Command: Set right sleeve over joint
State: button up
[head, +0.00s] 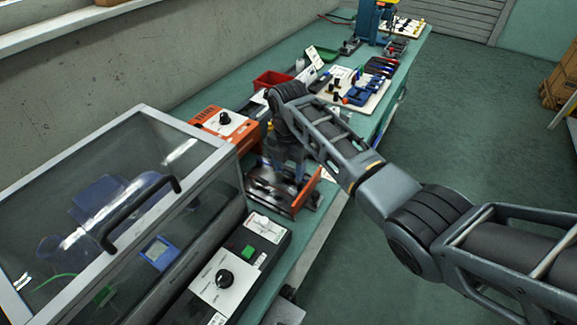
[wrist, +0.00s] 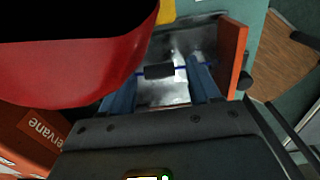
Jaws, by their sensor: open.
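In the wrist view a short black sleeve (wrist: 158,71) sits on a thin blue wire (wrist: 181,68) that runs across a shiny metal fixture (wrist: 165,43). The joint itself cannot be made out, and I cannot tell whether the sleeve covers it. My gripper (wrist: 169,78) is open, with its two blue-grey fingers on either side of the sleeve and apart from it. In the head view my gripper (head: 287,168) points down over the fixture (head: 266,190); the sleeve and wire are too small to see there.
An upright orange panel (head: 307,190) flanks the fixture on the right. An orange box with a knob (head: 226,122) stands behind left, a clear-lidded machine (head: 150,190) at left. A large red shape (wrist: 95,75) blocks the wrist view's upper left. Red bin (head: 271,80) and tools line the bench.

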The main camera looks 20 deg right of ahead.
grip_shut()
dwell(0.6)
